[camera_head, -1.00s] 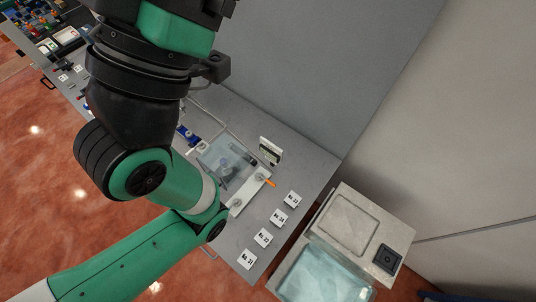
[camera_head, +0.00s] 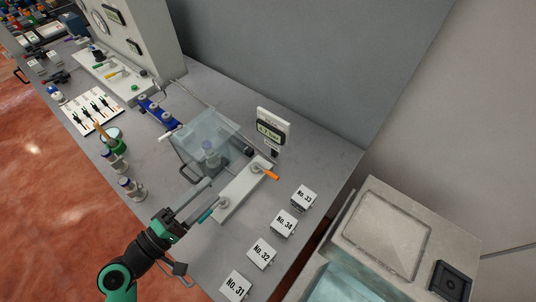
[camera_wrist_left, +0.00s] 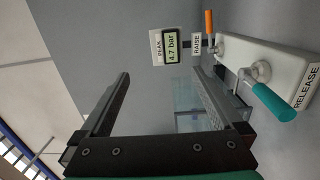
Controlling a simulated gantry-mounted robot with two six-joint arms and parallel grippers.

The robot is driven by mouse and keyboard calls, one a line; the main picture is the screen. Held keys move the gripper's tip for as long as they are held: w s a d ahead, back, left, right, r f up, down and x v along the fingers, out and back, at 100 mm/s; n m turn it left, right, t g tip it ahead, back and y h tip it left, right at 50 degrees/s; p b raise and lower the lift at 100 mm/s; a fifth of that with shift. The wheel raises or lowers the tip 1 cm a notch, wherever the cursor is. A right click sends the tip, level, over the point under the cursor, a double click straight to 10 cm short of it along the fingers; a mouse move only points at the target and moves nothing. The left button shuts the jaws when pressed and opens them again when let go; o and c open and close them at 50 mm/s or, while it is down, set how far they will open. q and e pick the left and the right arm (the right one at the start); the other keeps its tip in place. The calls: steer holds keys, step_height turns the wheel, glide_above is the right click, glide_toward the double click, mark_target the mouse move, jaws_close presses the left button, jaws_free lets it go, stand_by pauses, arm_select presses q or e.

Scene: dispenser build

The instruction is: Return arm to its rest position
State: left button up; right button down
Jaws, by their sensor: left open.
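My left arm (camera_head: 150,248) comes in from the lower left in the head view. Its gripper (camera_head: 208,192) hangs near the front side of a white valve block (camera_head: 236,195), close to its teal lever (camera_head: 206,215). In the left wrist view the two dark fingers of my left gripper (camera_wrist_left: 160,77) are spread wide with nothing between them. The teal lever (camera_wrist_left: 274,102) and an orange lever (camera_wrist_left: 209,24) show to the right of the fingers, apart from them. My right gripper is in neither view.
A clear box (camera_head: 210,140) stands beside the valve block. A gauge (camera_head: 270,131) reads about 4.7 bar in the left wrist view. Numbered blocks (camera_head: 262,253) line the bench's right part. Bottles (camera_head: 131,187) stand near the front edge. A basin unit (camera_head: 385,235) is at the right.

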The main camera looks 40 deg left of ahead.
arm_select(q)
steer(key=f, duration=0.2)
steer(key=a+f, duration=0.1)
steer(key=shift+s+n+y, duration=0.4)
steer(key=shift+a+r, duration=0.1)
steer(key=shift+a, duration=0.1)
steer(key=shift+w+r, duration=0.2)
steer(key=shift+w, duration=0.05)
steer(key=w+p, duration=0.2)
steer(key=w, duration=0.7)
steer(key=shift+w+d, duration=0.3)
steer(key=shift+w, duration=0.05)
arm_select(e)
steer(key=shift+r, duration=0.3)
arm_select(q)
steer(key=shift+s, duration=0.1)
